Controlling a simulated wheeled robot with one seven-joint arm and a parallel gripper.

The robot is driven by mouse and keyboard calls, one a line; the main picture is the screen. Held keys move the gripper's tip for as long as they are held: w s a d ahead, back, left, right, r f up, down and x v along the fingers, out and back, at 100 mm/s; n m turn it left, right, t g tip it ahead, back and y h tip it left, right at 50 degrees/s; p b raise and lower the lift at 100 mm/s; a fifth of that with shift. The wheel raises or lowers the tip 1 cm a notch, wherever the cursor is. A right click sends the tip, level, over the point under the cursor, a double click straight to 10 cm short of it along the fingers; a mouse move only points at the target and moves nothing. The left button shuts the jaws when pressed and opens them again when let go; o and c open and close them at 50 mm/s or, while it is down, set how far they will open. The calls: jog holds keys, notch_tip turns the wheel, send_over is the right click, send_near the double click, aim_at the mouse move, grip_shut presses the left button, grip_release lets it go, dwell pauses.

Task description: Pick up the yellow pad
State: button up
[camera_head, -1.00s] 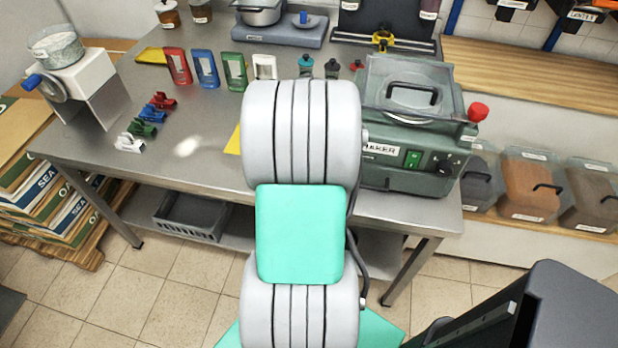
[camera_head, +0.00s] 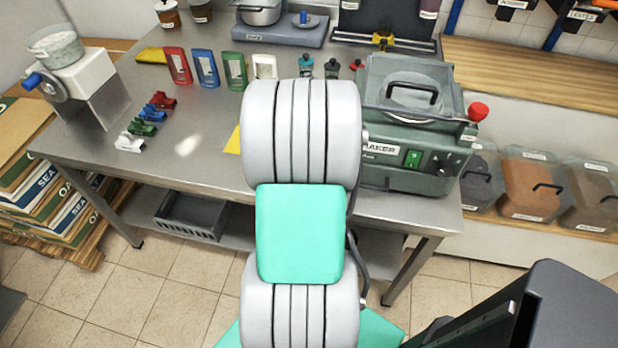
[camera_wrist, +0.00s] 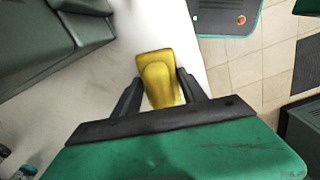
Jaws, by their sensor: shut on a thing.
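The yellow pad (camera_wrist: 158,68) shows in the wrist view between the two dark fingers of my gripper (camera_wrist: 158,88), which is shut on it. The pad's near end is between the fingers and its far end extends past them over the pale tabletop. I cannot tell whether it touches the table. In the head view a yellow corner (camera_head: 233,142) shows at the left of my arm, which hides the rest and my gripper. It may be the same pad.
On the steel table (camera_head: 205,160), the green machine (camera_head: 408,130) stands right of my arm. Coloured holders (camera_head: 207,68) and small clips (camera_head: 149,115) are farther back and left. Another flat yellow item (camera_head: 151,56) lies at the back left. The table's front left is clear.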

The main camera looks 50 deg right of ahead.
jog(key=shift+r, duration=0.1)
jog(key=shift+r, duration=0.25)
notch_tip(320, 180, up, 3)
jog(key=shift+f, duration=0.2)
jog(key=s+a+r, duration=0.2)
jog(key=a+r, duration=0.3)
jog(key=a, duration=0.1)
jog(key=s+a+r+b, duration=0.1)
jog(key=s+a+r, duration=0.2)
jog(key=a, duration=0.4)
jog(key=shift+s+r, duration=0.3)
jog(key=shift+r, duration=0.6)
